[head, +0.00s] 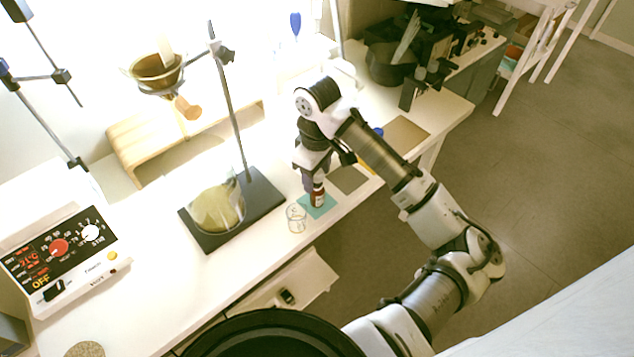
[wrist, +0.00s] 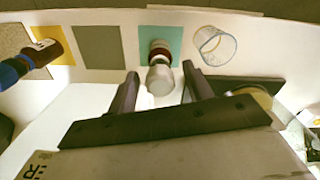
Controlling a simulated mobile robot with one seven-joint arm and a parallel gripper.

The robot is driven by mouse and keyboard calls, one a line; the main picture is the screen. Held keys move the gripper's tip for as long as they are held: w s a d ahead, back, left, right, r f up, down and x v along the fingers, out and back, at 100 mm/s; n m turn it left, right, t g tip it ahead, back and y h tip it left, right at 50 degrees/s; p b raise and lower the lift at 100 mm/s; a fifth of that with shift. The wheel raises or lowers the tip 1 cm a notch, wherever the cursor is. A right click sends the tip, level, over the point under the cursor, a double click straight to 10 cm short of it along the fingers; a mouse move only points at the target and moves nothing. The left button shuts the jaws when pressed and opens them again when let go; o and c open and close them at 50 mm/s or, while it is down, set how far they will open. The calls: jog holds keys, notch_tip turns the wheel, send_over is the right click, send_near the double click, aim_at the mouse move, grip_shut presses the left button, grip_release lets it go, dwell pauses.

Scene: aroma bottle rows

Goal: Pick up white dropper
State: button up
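A small dark red bottle (head: 318,197) stands on a teal mat (head: 329,207) near the front edge of the bench. In the wrist view the bottle (wrist: 160,52) has a pale label and the white dropper (wrist: 160,78) on top, pointing toward the camera. My gripper (wrist: 160,70) is open, with one finger on each side of the white dropper and a visible gap on both sides. In the head view my gripper (head: 314,180) is right above the bottle and hides its top.
A clear glass beaker (head: 296,218) stands close beside the teal mat. A flask (head: 217,209) sits on a black stand base (head: 256,193). A blue-topped brown bottle (wrist: 40,53) is on a yellow mat (wrist: 66,58); the grey mat (wrist: 100,48) between is bare.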

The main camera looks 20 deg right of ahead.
jog(key=c, duration=0.6)
jog(key=shift+o, duration=0.2)
jog(key=shift+r, duration=0.1)
notch_tip(320, 180, up, 20)
jog(key=shift+f+b, duration=0.1)
jog(key=shift+b, duration=0.2)
